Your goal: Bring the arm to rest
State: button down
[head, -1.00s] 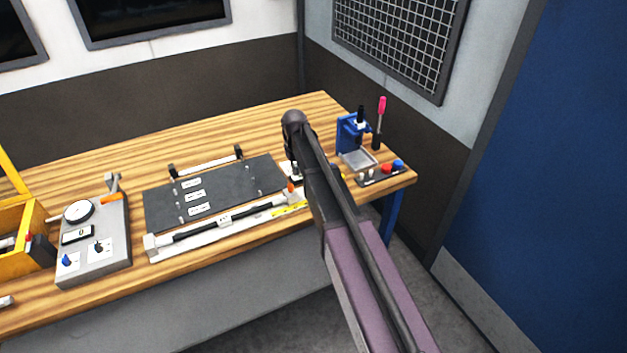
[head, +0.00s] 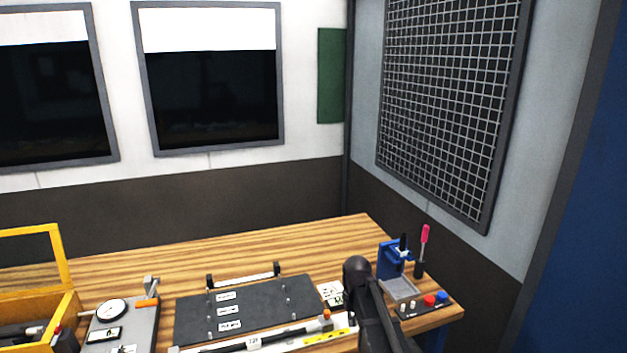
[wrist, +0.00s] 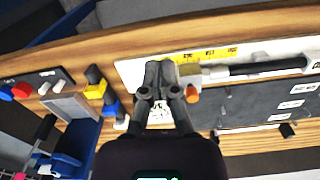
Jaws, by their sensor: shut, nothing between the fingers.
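My gripper (wrist: 163,78) shows in the wrist view with its two dark fingers together and nothing between them. It hangs above the wooden bench (head: 150,262), over the strip between the dark plate and the blue stand. In the head view my dark arm (head: 372,310) rises from the bottom edge, right of the dark plate, and hides part of the bench there. The fingers themselves cannot be made out in the head view.
A dark plate with white labels (head: 250,308) lies mid-bench. A gauge block (head: 125,325) and a yellow crate (head: 66,285) stand left. A blue stand (head: 390,262), a pink-handled tool (head: 424,238) and a small panel with coloured knobs (head: 420,306) are at the right corner.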

jog(key=s+d+m, duration=0.1)
jog(key=s+d, duration=0.1)
jog(key=s, duration=0.6)
jog(key=s+d+m, duration=0.1)
jog(key=s+d, duration=0.2)
jog(key=s, duration=0.5)
jog(key=shift+f+b, duration=0.3)
jog(key=shift+f, duration=0.1)
